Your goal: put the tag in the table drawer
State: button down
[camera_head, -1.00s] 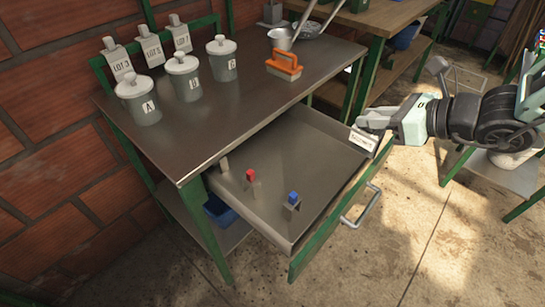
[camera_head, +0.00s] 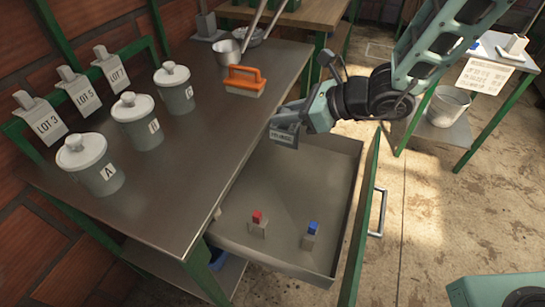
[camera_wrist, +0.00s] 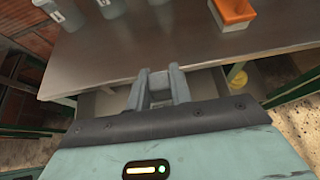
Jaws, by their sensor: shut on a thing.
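My gripper (camera_head: 297,112) is shut on a small tag (camera_head: 284,136) with a printed label too small to read. It holds the tag above the far left part of the open table drawer (camera_head: 345,152), close to the table's edge. The drawer is pulled out, with its green front (camera_head: 362,215) and handle at the right. In the wrist view my gripper's fingers (camera_wrist: 163,84) point toward the table's edge; the tag is hard to make out there.
In the drawer stand a red-topped block (camera_head: 257,226) and a blue-topped block (camera_head: 310,237). The table (camera_head: 185,150) carries lidded jars (camera_head: 136,122), lot tags (camera_head: 78,90) on a rack and an orange-handled brush (camera_head: 245,81). The drawer's middle is clear.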

notch_tip(320, 180, down, 7)
dwell(0.4)
jog(key=shift+f+b, duration=0.2)
jog(key=shift+b, duration=0.15)
jog(key=c, duration=1.3)
grip_release()
jog(key=shift+o, duration=0.2)
jog(key=shift+r, duration=0.1)
